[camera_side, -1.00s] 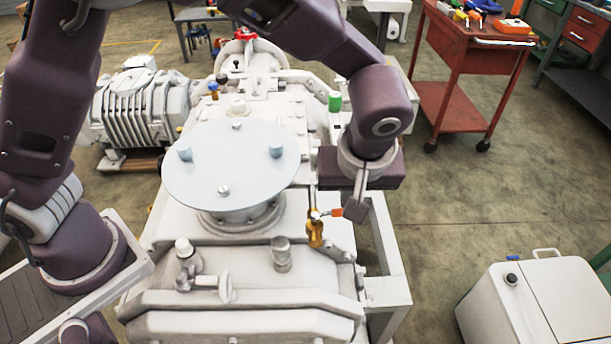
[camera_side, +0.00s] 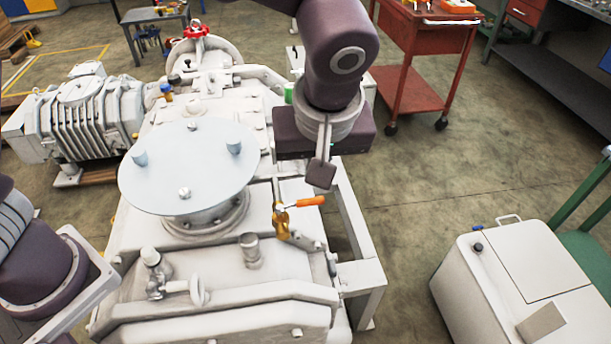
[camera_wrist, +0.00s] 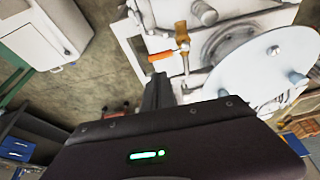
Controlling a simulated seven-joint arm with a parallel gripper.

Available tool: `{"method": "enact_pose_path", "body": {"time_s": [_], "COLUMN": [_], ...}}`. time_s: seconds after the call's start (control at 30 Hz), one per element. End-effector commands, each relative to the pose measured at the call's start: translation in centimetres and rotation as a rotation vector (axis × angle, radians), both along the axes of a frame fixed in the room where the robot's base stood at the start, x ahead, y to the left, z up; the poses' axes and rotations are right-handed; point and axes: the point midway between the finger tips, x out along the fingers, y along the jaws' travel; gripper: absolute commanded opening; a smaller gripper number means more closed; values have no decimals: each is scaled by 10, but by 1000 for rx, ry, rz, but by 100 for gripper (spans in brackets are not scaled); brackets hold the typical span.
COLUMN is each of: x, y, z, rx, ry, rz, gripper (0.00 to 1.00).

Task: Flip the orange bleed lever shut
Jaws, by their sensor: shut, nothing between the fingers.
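The orange bleed lever (camera_side: 311,202) sticks out to the right from a small brass valve (camera_side: 281,222) on the white pump's near right side. It lies roughly level, across the brass body. My gripper (camera_side: 320,174) is shut and empty, its fingertips just behind or above the lever's outer end in the side view; a small gap shows. In the wrist view the shut fingers (camera_wrist: 158,90) point toward the lever (camera_wrist: 162,56), whose brass valve (camera_wrist: 182,32) shows beyond. I cannot tell the exact height of the fingertips over the lever.
The pump's large round plate (camera_side: 190,165) with upright knobs lies left of the valve. A small capped fitting (camera_side: 249,250) stands in front of the valve. A white frame rail (camera_side: 352,215) runs to the right. A white cabinet (camera_side: 510,290) stands on the floor at right.

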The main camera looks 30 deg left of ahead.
Motion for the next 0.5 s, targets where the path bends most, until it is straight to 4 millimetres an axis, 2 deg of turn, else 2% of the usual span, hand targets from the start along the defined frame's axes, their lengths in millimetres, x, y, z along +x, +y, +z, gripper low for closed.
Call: {"method": "enact_pose_path", "body": {"time_s": [0.1,0.2,0.5], "x": [-4,-7,-8], "y": [-5,-7,-8], "z": [18,27,31], "rx": [-1,-1,1], "ry": [-1,-1,1], "rz": [-1,-1,0], "gripper": [0,0,0]}}
